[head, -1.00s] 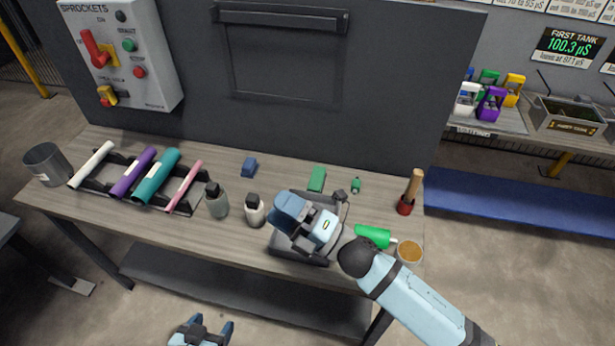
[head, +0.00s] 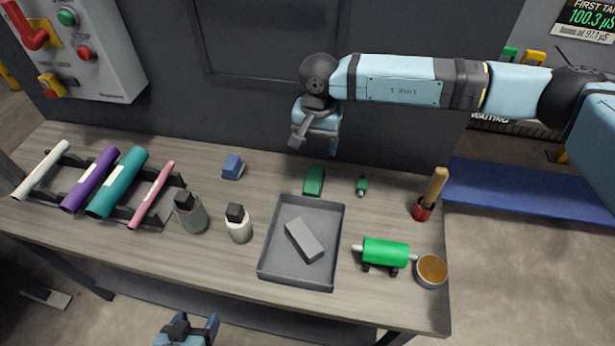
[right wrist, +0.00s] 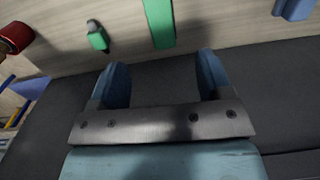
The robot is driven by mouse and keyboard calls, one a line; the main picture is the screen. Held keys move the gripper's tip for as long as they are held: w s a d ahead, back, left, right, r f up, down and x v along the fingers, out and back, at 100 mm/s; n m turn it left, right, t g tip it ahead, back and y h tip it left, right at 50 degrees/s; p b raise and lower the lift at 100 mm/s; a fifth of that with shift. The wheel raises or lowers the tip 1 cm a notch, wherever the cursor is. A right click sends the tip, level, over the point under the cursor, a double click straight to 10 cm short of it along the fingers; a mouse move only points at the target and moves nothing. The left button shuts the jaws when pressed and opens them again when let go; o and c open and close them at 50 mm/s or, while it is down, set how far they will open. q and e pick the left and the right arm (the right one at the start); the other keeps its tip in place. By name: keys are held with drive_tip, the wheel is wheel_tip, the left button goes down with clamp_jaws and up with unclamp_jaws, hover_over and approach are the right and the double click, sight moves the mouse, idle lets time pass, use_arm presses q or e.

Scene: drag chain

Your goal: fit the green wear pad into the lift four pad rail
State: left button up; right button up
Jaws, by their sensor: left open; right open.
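The green wear pad (head: 314,180) appears to be the small green block lying flat on the workbench, behind the grey tray. It also shows at the top of the right wrist view (right wrist: 160,22), ahead of the fingers. My right gripper (head: 315,143) is open and empty, raised behind the pad near the dark panel. Its two blue fingers are spread in the right wrist view (right wrist: 162,70). My left gripper (head: 188,328) is open and empty, low in front of the bench. I cannot identify the lift four pad rail in either view.
The grey tray (head: 270,262) holds a grey block (head: 304,240). A blue block (head: 232,167), a small green fitting (head: 361,186), two bottles, a green roller (head: 385,252), a brush (head: 429,195) and a rack of coloured tubes stand around. The dark panel rises behind the bench.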

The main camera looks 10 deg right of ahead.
hover_over(314, 179)
drive_tip(key=shift+h, duration=0.3)
drive_tip(key=f, duration=0.8)
drive_tip(key=shift+d, duration=0.35)
drive_tip(key=shift+a+f+p, duration=0.15)
drive_tip(key=shift+f+p, duration=0.05)
drive_tip(key=shift+f, duration=1.15)
drive_tip(key=shift+a+f+p, duration=0.15)
drive_tip(key=shift+f+p, duration=0.05)
drive_tip(key=shift+f, duration=1.1)
drive_tip(key=c, duration=1.2)
drive_tip(key=shift+r, duration=0.1)
wheel_tip(314, 179, up, 20)
drive_tip(key=shift+f+b, duration=0.1)
drive_tip(key=shift+b, duration=0.25)
